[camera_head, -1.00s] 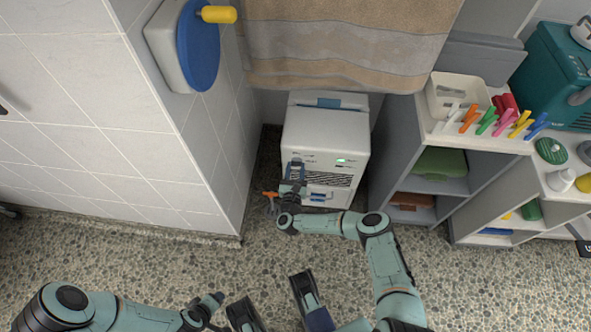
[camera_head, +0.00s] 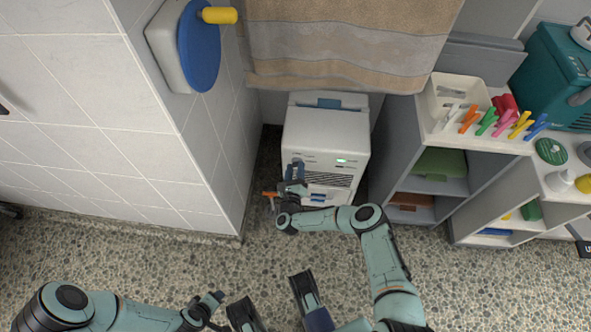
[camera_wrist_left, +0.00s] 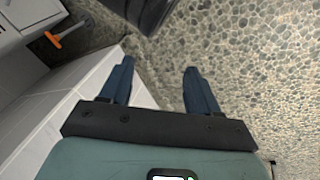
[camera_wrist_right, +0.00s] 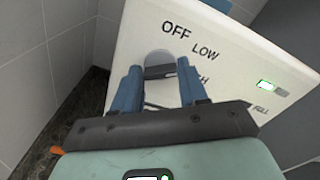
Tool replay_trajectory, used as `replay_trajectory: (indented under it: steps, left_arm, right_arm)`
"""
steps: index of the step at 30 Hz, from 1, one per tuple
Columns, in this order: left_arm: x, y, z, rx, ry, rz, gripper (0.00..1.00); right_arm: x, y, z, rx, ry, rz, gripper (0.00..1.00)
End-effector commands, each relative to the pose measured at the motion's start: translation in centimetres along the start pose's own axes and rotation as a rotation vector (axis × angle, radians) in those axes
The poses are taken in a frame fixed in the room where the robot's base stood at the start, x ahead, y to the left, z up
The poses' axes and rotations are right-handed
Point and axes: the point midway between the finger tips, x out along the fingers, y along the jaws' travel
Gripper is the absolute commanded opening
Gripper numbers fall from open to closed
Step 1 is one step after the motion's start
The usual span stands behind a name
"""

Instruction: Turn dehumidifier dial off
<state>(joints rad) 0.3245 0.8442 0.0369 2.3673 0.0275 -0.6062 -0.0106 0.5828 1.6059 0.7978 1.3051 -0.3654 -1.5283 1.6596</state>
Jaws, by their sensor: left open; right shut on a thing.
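The white dehumidifier (camera_head: 325,128) stands on the floor in the recess under the hanging towel. Its front panel has a small lit green display (camera_wrist_right: 266,85). My right gripper (camera_head: 295,166) is at the panel's left side. In the right wrist view, the light grey round dial (camera_wrist_right: 158,58) sits between the fingers of my right gripper (camera_wrist_right: 160,76), which is shut on it. The words OFF and LOW are printed above and right of it; another label is partly hidden by a finger. The dial's setting is unclear. My left gripper (camera_wrist_left: 158,78) is open and empty above the speckled floor.
A tiled wall (camera_head: 170,120) is close on the left, with a blue wheel (camera_head: 198,45) and yellow handle. The towel (camera_head: 345,45) hangs just above. Grey shelves (camera_head: 400,150) stand close on the right. An orange-handled tool (camera_wrist_left: 60,38) is left of the dehumidifier's front.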

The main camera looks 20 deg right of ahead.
Motion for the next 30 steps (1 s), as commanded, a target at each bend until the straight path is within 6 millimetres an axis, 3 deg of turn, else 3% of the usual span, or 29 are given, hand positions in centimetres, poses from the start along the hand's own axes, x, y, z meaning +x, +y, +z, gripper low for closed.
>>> replay_trajectory:
  steps: [18, 30]
  left_arm:
    - [-0.8, 0.3, 1.0, 0.003, -0.031, 0.003, 0.61]
    - [-1.1, 0.4, 1.4, 0.004, -0.045, 0.004, 0.61]
  right_arm:
    - [0.0, 0.2, -0.1, -0.588, 0.0, 0.001, 0.12]
    - [-0.1, 0.2, -0.2, -0.89, 0.001, 0.002, 0.12]
